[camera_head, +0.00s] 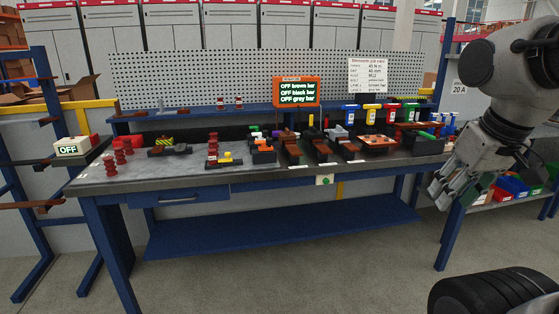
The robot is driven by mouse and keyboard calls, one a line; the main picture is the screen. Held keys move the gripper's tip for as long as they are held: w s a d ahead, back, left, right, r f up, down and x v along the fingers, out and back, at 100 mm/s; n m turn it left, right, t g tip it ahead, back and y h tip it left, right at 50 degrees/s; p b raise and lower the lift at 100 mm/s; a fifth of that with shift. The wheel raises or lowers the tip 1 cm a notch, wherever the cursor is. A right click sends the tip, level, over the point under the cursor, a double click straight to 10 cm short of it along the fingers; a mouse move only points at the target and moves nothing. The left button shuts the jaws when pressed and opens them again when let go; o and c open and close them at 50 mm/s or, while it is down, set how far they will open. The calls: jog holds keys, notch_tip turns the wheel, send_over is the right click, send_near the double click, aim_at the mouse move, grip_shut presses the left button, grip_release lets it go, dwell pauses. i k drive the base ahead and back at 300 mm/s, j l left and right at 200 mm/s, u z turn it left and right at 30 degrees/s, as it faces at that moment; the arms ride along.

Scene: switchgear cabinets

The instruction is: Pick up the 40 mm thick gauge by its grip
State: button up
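The blue workbench (190,186) with a grey top spans the middle of the view. Several small dark blocks with coloured parts stand on it, including a group with green, purple and orange parts (264,144). I cannot tell which piece is the 40 mm gauge; thickness marks are too small to read. My gripper (443,196) hangs at the right, at the bench's right end, pointing down and left. It is apart from the small pieces, and no object shows in it. Its finger opening is not clear from this angle.
An orange-framed display (296,92) and a white job card (367,75) stand at the back. Red insulators (122,152) and an "OFF" box (72,147) are at the left. Coloured bins (512,186) sit on a right-hand shelf.

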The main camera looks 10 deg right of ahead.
aim_at(451, 128)
jog(key=i+j+z, duration=0.1)
jog(key=i+z, duration=0.15)
jog(key=i, duration=0.2)
jog(key=i+j+z, duration=0.25)
jog(key=i, duration=0.2)
jog(key=i+j+z, duration=0.25)
jog(key=i, duration=0.2)
jog(key=i+l, duration=0.15)
jog(key=l, duration=0.25)
jog(key=i+l, duration=0.15)
jog(key=l, duration=0.2)
jog(key=i+l, duration=0.2)
jog(key=l, duration=0.2)
jog(key=i+l, duration=0.15)
jog(key=l, duration=0.2)
jog(key=i+l, duration=0.15)
jog(key=l, duration=0.25)
jog(key=i+l, duration=0.15)
jog(key=l, duration=0.2)
